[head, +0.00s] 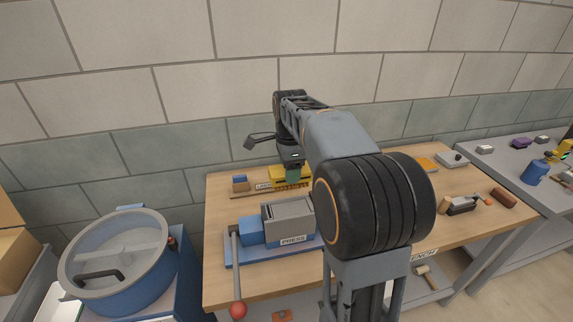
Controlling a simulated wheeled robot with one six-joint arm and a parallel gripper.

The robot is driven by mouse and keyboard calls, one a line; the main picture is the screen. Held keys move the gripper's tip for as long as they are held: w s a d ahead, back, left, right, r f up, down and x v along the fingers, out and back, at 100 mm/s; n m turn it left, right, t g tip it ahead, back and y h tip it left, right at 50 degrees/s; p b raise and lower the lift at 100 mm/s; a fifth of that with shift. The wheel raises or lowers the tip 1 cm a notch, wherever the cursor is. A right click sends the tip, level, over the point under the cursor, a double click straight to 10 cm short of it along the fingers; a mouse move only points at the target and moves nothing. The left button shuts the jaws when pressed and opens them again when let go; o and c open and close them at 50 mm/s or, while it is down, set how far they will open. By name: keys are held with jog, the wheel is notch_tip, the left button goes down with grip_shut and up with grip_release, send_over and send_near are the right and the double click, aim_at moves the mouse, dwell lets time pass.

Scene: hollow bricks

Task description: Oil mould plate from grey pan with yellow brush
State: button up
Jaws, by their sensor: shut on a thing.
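My gripper (292,172) points down over the back of the wooden bench, behind the press. It is shut on a yellow thing (276,172), which looks like the yellow brush; the fingers cover its middle. A low brown strip (245,194) lies just below it in the picture; I cannot tell if they touch. A flat grey piece with a dark knob (449,160) lies at the bench's back right; I cannot tell if it is the grey pan. The mould plate is not clearly made out; my arm hides much of the bench middle.
The press (288,222) stands at the front left, its red-knobbed lever (237,309) reaching over the front edge. A blue drum (122,262) is left of the bench. A grey table (505,165) with small items stands right. Small tools (460,205) lie at the bench's right.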

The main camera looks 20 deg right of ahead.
aim_at(288, 199)
jog(key=shift+s+d+f+b, duration=0.15)
jog(key=shift+f+b, duration=0.2)
jog(key=shift+f, duration=0.1)
notch_tip(288, 199, down, 6)
jog(key=b, duration=0.5)
jog(key=shift+r, duration=0.2)
jog(key=shift+f+b, duration=0.6)
jog(key=shift+f, duration=0.45)
jog(key=shift+f, duration=0.6)
jog(key=shift+d+r, duration=0.1)
jog(key=shift+d, duration=0.15)
dwell(0.7)
jog(key=shift+a, duration=0.25)
jog(key=shift+a, duration=0.55)
jog(key=shift+d, duration=0.1)
